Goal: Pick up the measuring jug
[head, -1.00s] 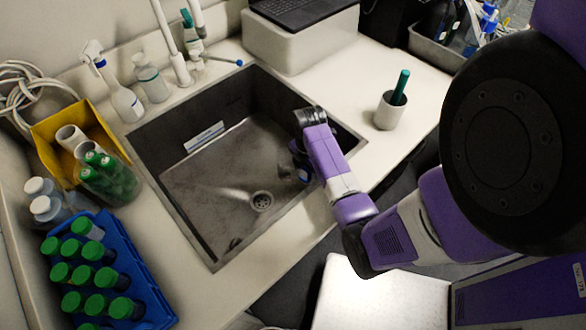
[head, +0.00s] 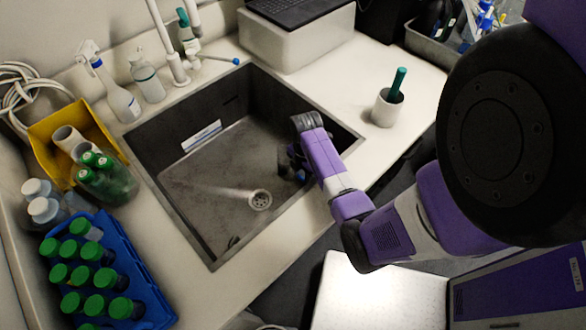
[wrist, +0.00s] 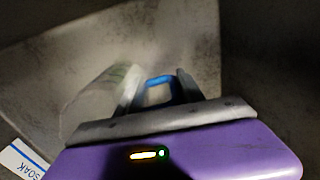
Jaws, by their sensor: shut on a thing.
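The measuring jug (wrist: 98,100) is a clear, translucent vessel with a blue part, seen at the left of my fingers in the wrist view. My gripper (wrist: 158,88) is shut on its blue handle (wrist: 158,80), which shows between the two dark fingers. In the head view my gripper (head: 292,161) is down inside the right side of the sink, and a small blue bit of the jug (head: 301,176) shows beside it. My wrist hides most of the jug there. I cannot tell whether the jug touches the sink floor.
The dark sink (head: 213,205) has a drain (head: 260,200) and a white label (head: 201,136); its walls surround my gripper. A white cup (head: 387,107) with a green-handled item stands on the right counter. A blue rack (head: 150,290) of green-capped bottles stands at left.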

